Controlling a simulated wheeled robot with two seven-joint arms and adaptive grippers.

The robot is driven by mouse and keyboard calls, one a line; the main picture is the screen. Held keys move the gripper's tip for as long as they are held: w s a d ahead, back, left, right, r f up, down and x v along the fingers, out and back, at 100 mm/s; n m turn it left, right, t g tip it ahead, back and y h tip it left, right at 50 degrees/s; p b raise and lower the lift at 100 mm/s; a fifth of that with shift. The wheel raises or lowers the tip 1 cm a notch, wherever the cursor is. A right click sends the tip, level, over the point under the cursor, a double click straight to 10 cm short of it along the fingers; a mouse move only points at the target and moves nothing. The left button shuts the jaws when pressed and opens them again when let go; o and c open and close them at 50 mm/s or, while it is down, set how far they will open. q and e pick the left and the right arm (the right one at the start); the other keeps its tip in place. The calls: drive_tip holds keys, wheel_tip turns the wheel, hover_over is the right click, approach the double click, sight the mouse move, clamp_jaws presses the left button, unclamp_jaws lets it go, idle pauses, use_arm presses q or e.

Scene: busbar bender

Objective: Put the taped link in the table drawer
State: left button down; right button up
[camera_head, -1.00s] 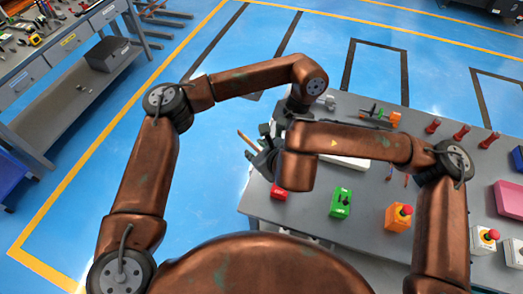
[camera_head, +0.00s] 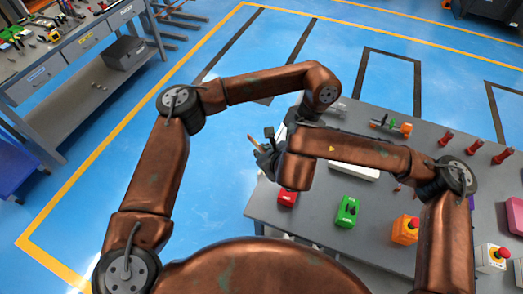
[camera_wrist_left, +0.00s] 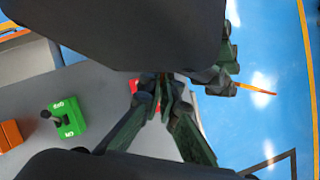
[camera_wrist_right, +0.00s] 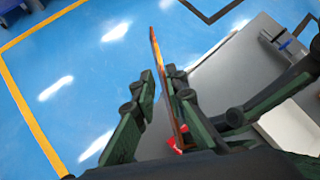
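The link, a thin copper-brown bar (camera_wrist_right: 155,48), runs lengthwise through the right wrist view. The drawer fronts (camera_head: 44,75) on the workbench at far left are shut.
The grey table (camera_head: 300,215) below my arms carries a red box (camera_head: 287,198), a green switch box (camera_head: 347,211), an orange button box (camera_head: 405,230) and red-handled items. The blue floor between it and the workbench (camera_head: 70,92) is free.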

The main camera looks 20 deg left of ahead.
use_arm(q)
drive_tip(key=shift+w, duration=0.1)
drive_tip(key=c, duration=2.7)
unclamp_jaws()
drive_tip(key=o, duration=0.6)
